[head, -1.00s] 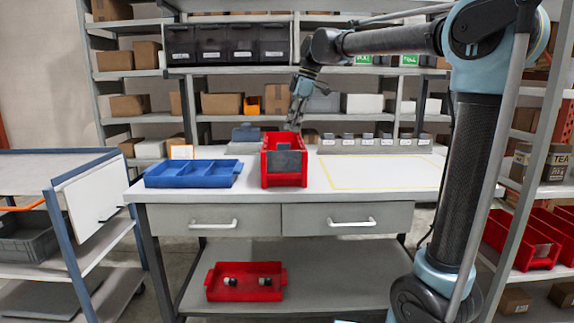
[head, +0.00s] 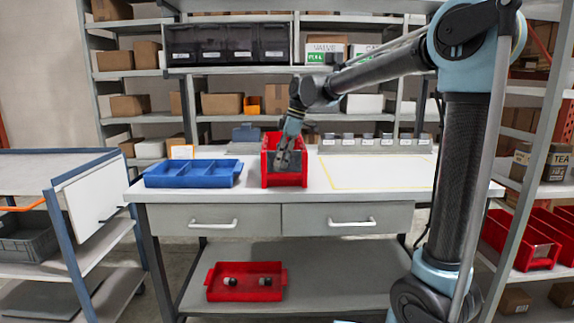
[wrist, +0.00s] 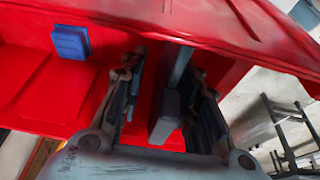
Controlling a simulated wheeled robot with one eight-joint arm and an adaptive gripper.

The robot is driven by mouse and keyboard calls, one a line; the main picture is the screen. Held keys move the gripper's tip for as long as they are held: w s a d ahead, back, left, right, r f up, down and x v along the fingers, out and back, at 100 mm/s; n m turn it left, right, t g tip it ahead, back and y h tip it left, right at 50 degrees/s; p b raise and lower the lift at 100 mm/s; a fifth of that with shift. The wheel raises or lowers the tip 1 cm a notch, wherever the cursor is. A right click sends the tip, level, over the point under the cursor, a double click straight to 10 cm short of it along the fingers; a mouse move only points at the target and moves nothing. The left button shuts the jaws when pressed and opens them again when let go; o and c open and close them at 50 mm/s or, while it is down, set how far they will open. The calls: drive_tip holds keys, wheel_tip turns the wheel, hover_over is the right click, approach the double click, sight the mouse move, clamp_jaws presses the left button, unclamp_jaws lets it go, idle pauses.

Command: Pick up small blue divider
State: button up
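A small blue piece (wrist: 71,42) lies against the red inside of the red bin in the wrist view, off to the left of my fingers. I cannot tell for sure that it is the divider. The red bin (head: 268,179) stands on the table, and the blue piece does not show in the head view. My gripper (head: 284,163) reaches down at the red bin. In the wrist view my gripper (wrist: 167,78) has its fingers apart. A grey upright plate (wrist: 168,112) shows between them, with a gap on its left side.
A blue compartment tray (head: 193,183) sits left of the bin on the table (head: 330,191). A grey-blue bin (head: 245,133) is behind it. Several small grey bins (head: 368,140) line the back right. The yellow-outlined area (head: 385,172) is clear. A red tray (head: 215,293) is on the lower shelf.

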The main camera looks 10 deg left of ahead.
drive_tip(key=shift+x, duration=1)
clamp_jaws()
drive_tip(key=shift+r, duration=0.1)
wheel_tip(320, 180, up, 18)
